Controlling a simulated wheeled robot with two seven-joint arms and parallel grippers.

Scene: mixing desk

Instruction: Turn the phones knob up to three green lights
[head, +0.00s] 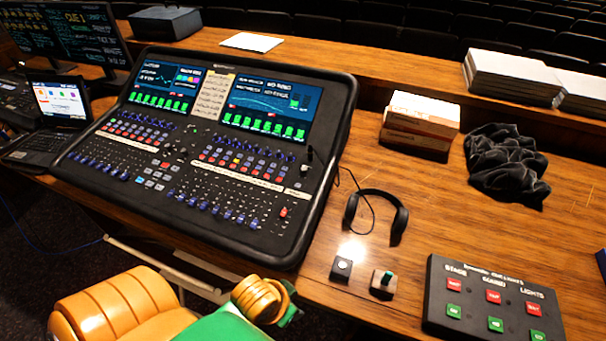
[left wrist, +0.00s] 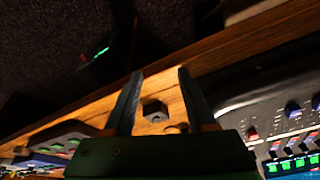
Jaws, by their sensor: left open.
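No label reading phones is legible, and I cannot tell which knob it is. Two small boxes stand by the desk's front edge: a dark one with a pale round top (head: 342,268) and one with a green-topped control (head: 383,283). The mixing console (head: 215,150) has many small knobs and green-lit screens; it shows at right in the left wrist view (left wrist: 290,125). My left gripper (left wrist: 160,78) is open and empty. A small dark box (left wrist: 155,110) shows between its fingers; I cannot tell which one. In the head view its orange and green arm enters at bottom left. My right gripper is not seen.
Black headphones (head: 399,222) lie behind the small boxes. A cue-light panel (head: 492,305) with red and green buttons is at front right. A laptop (head: 60,105) stands left of the console. A box (head: 419,120) and dark cloth (head: 505,168) lie at the right. Bare wood lies between.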

